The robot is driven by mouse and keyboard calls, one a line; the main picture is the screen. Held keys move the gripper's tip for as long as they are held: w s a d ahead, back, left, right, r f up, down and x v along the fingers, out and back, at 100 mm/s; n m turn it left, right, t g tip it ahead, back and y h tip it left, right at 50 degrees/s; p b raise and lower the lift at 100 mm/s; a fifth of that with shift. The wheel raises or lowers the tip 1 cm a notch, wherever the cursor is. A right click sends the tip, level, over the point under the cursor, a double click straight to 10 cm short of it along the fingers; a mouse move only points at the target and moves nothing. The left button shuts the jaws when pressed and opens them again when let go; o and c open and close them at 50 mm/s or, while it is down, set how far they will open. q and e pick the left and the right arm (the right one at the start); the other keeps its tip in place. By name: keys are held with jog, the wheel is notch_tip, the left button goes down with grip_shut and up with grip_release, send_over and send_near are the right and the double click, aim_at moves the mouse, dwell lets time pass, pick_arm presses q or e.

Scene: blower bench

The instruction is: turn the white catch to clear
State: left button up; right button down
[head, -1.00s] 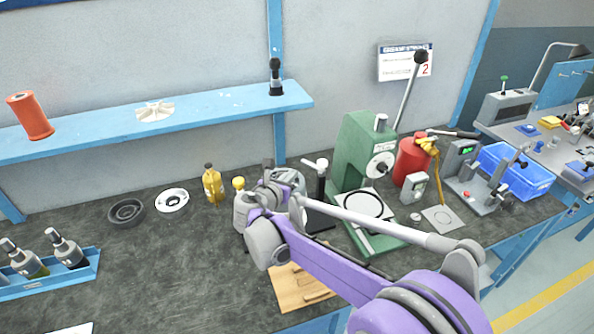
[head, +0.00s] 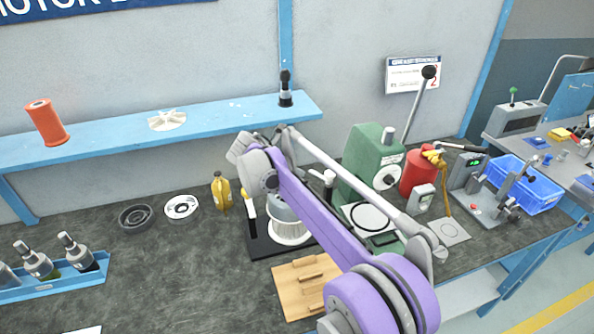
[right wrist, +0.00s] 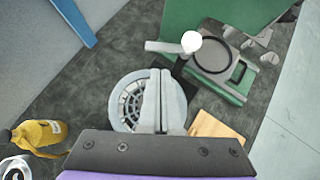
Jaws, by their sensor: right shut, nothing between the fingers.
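The white catch (head: 328,174) is a short white lever on top of a dark post at the right of the blower fixture. In the right wrist view the white catch (right wrist: 165,46) extends left from a white ball end, beyond the fingertips. The round grey-white blower housing (head: 290,230) stands on a black base (head: 258,249). Its grille (right wrist: 130,103) shows in the wrist view, partly covered by my fingers. My right gripper (right wrist: 161,75) is shut and empty, above the housing and apart from the catch. In the head view my arm hides its fingertips. My left gripper is not in view.
A green press (head: 368,150) stands right of the fixture, with a red canister (head: 419,172) beyond. A wooden board (head: 297,284) lies in front. The blue shelf (head: 95,128) runs behind. The bench's left middle is clear.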

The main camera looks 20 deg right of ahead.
aim_at(312, 173)
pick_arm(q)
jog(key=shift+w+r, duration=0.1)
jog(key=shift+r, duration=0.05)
pick_arm(e)
jog(key=x, duration=0.7)
jog(key=shift+w+f, duration=0.1)
jog(key=shift+w, duration=0.05)
